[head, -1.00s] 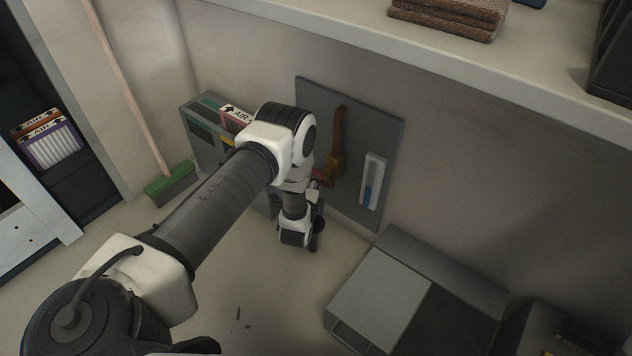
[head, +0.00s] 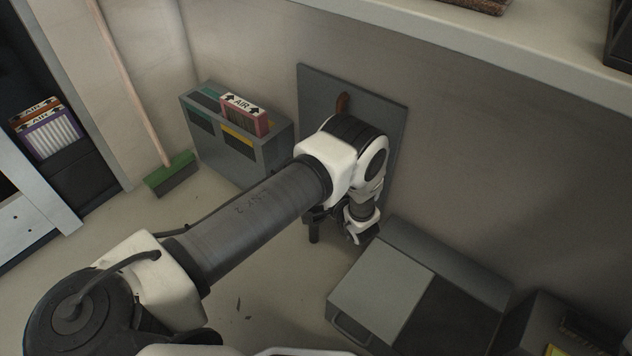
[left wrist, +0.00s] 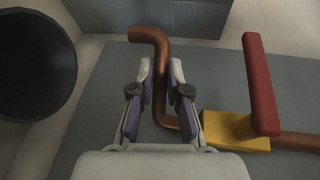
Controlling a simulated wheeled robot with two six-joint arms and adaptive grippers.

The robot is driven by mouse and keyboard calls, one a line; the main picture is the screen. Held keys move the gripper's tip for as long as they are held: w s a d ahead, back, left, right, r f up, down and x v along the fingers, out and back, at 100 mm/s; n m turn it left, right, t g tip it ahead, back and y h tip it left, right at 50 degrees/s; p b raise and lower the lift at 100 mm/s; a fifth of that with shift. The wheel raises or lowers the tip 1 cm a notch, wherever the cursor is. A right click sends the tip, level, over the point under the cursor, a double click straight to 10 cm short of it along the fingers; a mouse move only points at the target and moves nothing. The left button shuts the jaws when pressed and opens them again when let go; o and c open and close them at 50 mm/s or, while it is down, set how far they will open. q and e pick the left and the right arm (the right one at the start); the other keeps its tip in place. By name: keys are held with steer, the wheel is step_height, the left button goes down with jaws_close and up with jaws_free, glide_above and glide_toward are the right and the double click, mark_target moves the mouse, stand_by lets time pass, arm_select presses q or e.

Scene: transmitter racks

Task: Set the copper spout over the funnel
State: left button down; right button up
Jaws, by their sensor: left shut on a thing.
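In the left wrist view the copper spout (left wrist: 148,36) runs up from the yellow valve body (left wrist: 228,128) and bends left at its far end. My left gripper (left wrist: 161,75) is shut on the spout, one finger on each side. A red lever (left wrist: 261,84) rises from the valve. The dark round funnel (left wrist: 36,64) is at the left edge of that view, and the spout's end is apart from it to the right in the picture.
A grey bin (head: 262,160) with AIR filter boxes (head: 246,121) stands left of the panel. A grey box (head: 380,282) is on the floor to the right. A green broom (head: 170,170) leans at the left. A shelf (head: 450,45) overhangs above.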

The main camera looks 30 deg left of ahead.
arm_select(q)
steer(key=shift+s+d+f+n+g+y+b, duration=0.15)
steer(key=shift+d+n+g+y+b, duration=0.15)
steer(key=shift+n+g+b, duration=0.65)
steer(key=shift+s+d+r+n+g+y+b, duration=0.15)
steer(key=shift+d+n+g+b, duration=0.45)
steer(key=shift+g, duration=0.65)
steer(key=shift+s+d+f+n+g+y+b, duration=0.15)
steer(key=shift+n+g+y+b, duration=0.1)
steer(key=shift+n+g+b, duration=0.6)
steer(key=shift+g, duration=0.25)
steer(key=c, duration=1.1)
jaws_free()
steer(key=shift+c, duration=0.2)
steer(key=d+r, duration=0.2)
steer(key=d, duration=0.9)
steer(key=shift+d+r, duration=0.2)
steer(key=shift+d, duration=0.2)
